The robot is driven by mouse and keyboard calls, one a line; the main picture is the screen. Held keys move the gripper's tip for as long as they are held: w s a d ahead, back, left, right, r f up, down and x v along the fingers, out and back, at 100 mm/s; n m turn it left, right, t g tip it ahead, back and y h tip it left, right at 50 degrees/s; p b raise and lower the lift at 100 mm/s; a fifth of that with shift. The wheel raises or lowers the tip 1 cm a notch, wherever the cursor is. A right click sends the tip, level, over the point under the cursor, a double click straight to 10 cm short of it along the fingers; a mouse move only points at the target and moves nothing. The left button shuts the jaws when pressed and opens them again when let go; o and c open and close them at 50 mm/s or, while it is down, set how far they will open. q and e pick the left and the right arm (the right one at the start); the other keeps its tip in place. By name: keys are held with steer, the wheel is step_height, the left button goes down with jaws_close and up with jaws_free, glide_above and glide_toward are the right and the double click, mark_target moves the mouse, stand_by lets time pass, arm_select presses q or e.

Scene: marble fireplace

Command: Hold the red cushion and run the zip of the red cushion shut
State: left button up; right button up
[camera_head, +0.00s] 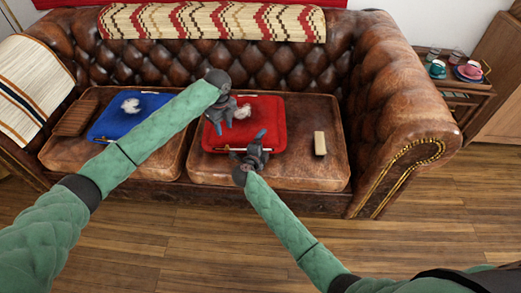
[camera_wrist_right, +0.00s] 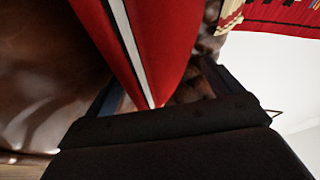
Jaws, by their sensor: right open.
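The red cushion (camera_head: 272,112) lies flat on the right seat of the brown leather sofa, with a whitish tuft (camera_head: 242,111) on top and a zip along its front edge. In the right wrist view the red cushion (camera_wrist_right: 170,35) shows close up, with the pale zip strip (camera_wrist_right: 128,42) running down toward my gripper. My left gripper (camera_head: 220,122) is over the cushion's left part; I cannot tell whether it is open or shut. My right gripper (camera_head: 258,142) is open at the cushion's front edge, by the zip. Its fingers partly hide that edge.
A blue cushion (camera_head: 118,121) with a whitish tuft and a brown slatted board (camera_head: 76,118) lie on the left seat. A cream block (camera_head: 320,143) lies right of the red cushion. A side table (camera_head: 460,84) with cups stands at the right. The floor in front is clear.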

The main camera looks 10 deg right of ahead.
steer(key=shift+w+d, duration=0.2)
steer(key=shift+w, duration=0.1)
steer(key=shift+c, duration=0.2)
